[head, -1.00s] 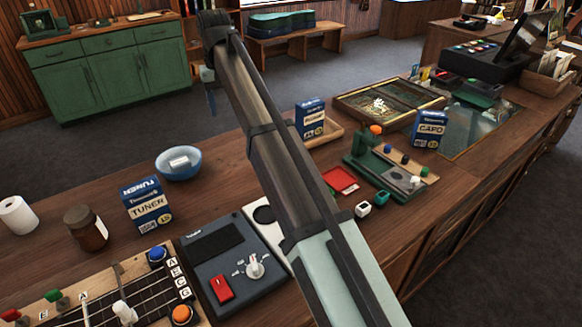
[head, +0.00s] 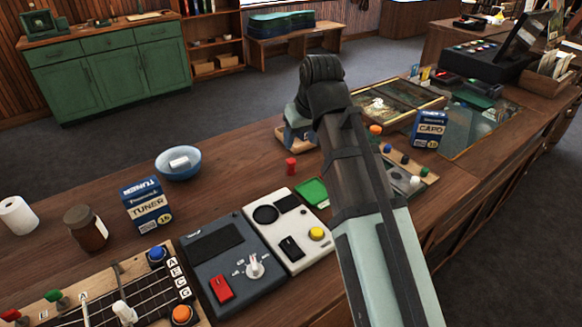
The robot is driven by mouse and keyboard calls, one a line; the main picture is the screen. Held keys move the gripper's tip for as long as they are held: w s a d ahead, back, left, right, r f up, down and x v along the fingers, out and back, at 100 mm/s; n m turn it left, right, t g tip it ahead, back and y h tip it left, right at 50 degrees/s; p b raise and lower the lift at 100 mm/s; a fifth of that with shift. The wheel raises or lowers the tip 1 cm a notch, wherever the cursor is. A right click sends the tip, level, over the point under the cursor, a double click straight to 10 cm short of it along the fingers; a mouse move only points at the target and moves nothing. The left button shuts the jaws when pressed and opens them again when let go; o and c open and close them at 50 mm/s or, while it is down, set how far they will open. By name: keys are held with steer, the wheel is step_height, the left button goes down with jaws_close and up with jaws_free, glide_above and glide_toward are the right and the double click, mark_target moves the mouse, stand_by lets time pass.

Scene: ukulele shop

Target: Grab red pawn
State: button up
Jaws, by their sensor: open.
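A small red pawn (head: 291,166) stands upright on the wooden counter, just behind the white panel. My arm reaches in from the lower right and bends down beyond its dark wrist. My gripper (head: 298,138) shows only in part below the wrist, above and behind the pawn in the picture. It is open, and I see nothing held in it. Its fingertips are hard to make out against a wooden tray and something blue. The pawn appears apart from the gripper; their exact distance is unclear.
A grey panel (head: 228,265) and white panel (head: 283,232) lie in front of the pawn. A green tray (head: 312,192) is to its right. A blue bowl (head: 179,165), TUNER box (head: 147,205) and brown jar (head: 86,228) stand left. Counter between bowl and pawn is clear.

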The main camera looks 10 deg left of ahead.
mark_target(292, 161)
steer(key=x, duration=0.8)
steer(key=shift+f, duration=0.1)
steer(key=shift+x, duration=2.7)
steer(key=shift+a, duration=0.1)
steer(key=shift+c, duration=0.4)
jaws_close()
